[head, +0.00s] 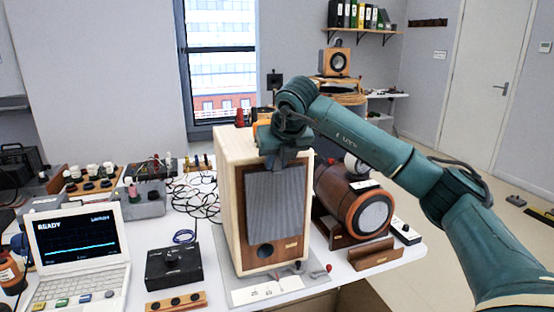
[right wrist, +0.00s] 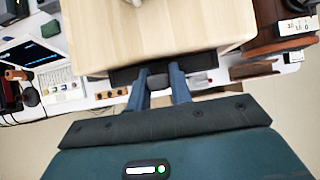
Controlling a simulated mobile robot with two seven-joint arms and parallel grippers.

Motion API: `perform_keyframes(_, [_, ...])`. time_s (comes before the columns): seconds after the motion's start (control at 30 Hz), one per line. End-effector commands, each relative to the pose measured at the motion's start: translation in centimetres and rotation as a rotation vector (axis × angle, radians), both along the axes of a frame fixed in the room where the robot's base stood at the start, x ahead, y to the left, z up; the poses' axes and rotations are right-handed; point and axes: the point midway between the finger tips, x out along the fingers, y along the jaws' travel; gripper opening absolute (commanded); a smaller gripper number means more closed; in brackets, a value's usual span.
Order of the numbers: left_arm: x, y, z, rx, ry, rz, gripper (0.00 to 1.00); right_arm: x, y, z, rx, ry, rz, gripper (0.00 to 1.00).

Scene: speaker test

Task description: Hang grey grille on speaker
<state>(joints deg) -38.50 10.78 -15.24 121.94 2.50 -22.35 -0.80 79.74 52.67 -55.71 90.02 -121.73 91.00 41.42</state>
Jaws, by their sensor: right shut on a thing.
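The speaker (head: 235,215) is a pale wooden box with a brown front, standing upright on a grey mat on the table. The grey grille (head: 275,205) is upright in front of the upper and middle part of its front, above a round dark port. My right gripper (head: 286,152) is at the grille's top edge, shut on it. In the right wrist view, the gripper (right wrist: 160,84) has its fingers around a small grey piece at the grille's top, beside the speaker's top (right wrist: 150,30). I cannot tell whether the grille touches the front. My left gripper is not in view.
A second, round wooden speaker (head: 365,212) lies right of the box. A laptop (head: 78,240) and a black knob box (head: 172,265) stand left, with loose black cables (head: 195,195) behind. A small wooden stand (head: 375,254) is at the table's right front.

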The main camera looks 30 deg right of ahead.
Motion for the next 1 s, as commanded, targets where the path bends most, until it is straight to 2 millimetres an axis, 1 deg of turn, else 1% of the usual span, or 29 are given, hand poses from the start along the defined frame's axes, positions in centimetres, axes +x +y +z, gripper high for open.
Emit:
perform_keyframes(0.7, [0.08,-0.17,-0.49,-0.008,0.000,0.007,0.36,-0.01,-0.01,-0.73,0.000,0.000,0.000,0.00])
perform_keyframes(0.73, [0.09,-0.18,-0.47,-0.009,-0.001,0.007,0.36,-0.01,-0.01,-0.73,0.000,0.000,0.000,0.22])
perform_keyframes(1.0, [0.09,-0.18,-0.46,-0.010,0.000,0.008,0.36,-0.02,0.07,-0.84,0.000,0.003,0.002,0.44])
